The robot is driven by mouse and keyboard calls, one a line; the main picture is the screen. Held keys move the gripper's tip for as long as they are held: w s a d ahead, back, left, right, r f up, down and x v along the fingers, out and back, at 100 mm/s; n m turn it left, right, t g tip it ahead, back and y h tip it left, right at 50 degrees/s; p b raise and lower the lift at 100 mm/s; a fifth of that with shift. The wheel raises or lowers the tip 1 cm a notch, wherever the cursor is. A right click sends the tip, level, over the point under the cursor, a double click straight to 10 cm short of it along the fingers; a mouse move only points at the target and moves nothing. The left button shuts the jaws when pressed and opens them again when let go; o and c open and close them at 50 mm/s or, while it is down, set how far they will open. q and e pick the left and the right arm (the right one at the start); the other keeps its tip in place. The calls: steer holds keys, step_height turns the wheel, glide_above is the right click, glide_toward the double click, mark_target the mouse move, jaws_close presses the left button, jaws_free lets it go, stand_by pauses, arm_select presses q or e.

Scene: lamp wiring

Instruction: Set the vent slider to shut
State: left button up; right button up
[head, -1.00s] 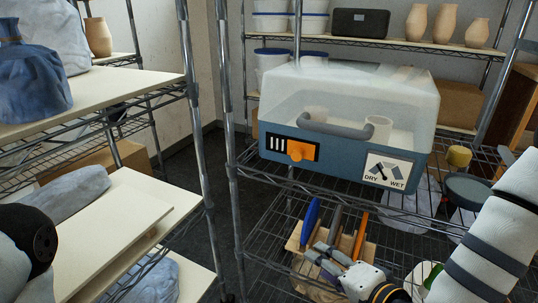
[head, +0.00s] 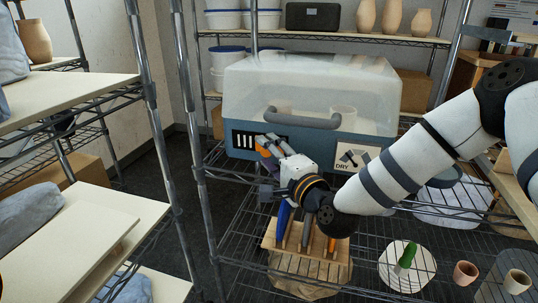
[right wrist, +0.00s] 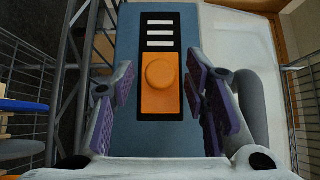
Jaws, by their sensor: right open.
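The vent slider, an orange plate with a round knob (right wrist: 160,72), sits on the front of the blue damp box (right wrist: 212,20). In the right wrist view it lies just below the black vent panel (right wrist: 160,14), whose white slots show uncovered. In the head view the vent panel (head: 243,139) is at the left of the box front, and my gripper mostly hides the slider. My right gripper (head: 268,148) is in front of the slider. In the right wrist view its open purple-padded fingers (right wrist: 160,100) stand on either side of the knob, apart from it. My left gripper is out of view.
The box has a clear lid and a grey handle (head: 303,118). A DRY/WET dial card (head: 352,157) is right of my gripper. Below, a wooden tool rack (head: 300,262) holds upright tools. Metal shelf posts (head: 190,130) stand to the left.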

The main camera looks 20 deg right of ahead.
jaws_close()
steer(key=w+a, duration=0.2)
steer(key=a, duration=0.1)
steer(key=w+a+b, duration=0.1)
steer(key=a, duration=0.1)
steer(key=shift+w+f, duration=0.1)
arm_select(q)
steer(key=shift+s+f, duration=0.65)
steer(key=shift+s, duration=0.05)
arm_select(e)
steer(key=shift+r, duration=0.2)
steer(key=shift+a, duration=0.1)
steer(key=shift+c, duration=0.2)
jaws_free()
steer(key=shift+w, duration=0.1)
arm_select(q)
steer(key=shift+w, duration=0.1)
arm_select(e)
steer(key=shift+o, duration=0.2)
steer(key=shift+a+f, duration=0.1)
